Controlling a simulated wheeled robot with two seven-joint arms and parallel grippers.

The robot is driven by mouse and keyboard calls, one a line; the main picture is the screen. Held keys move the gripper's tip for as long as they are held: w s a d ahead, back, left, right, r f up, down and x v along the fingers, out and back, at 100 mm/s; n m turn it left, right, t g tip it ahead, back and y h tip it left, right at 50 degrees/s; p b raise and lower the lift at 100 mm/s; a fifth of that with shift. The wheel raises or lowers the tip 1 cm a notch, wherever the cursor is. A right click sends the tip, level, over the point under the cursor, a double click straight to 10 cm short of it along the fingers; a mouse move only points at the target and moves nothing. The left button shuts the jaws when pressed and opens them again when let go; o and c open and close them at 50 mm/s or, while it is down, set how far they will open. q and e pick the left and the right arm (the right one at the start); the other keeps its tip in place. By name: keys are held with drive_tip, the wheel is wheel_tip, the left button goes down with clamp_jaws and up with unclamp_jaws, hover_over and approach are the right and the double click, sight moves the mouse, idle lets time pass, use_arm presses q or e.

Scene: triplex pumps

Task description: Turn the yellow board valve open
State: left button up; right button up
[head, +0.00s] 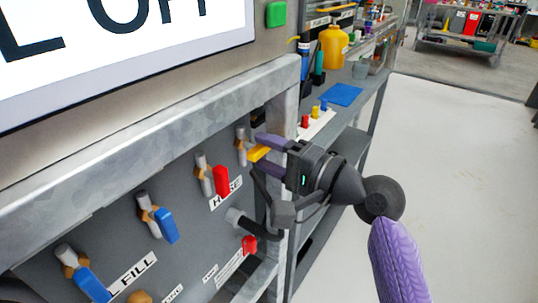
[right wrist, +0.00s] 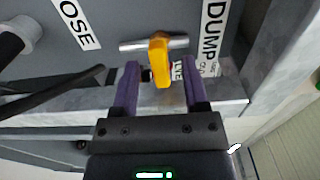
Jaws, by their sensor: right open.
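The yellow board valve (head: 258,153) sits at the right end of the grey valve board, in front of a short metal pipe. In the right wrist view its yellow handle (right wrist: 160,60) points out between my fingers, below a horizontal metal pipe (right wrist: 135,46). My right gripper (head: 266,155) is open, with one purple finger on each side of the handle. In the right wrist view the gripper (right wrist: 157,85) shows gaps between both fingers and the handle. My left gripper is not in view.
A red valve handle (head: 221,180) and blue handles (head: 166,225) sit left on the board. A black hose (head: 258,228) runs below my gripper. A galvanised frame post (head: 282,115) stands close behind. A bench with a yellow jug (head: 333,47) is beyond; the floor at right is clear.

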clamp_jaws()
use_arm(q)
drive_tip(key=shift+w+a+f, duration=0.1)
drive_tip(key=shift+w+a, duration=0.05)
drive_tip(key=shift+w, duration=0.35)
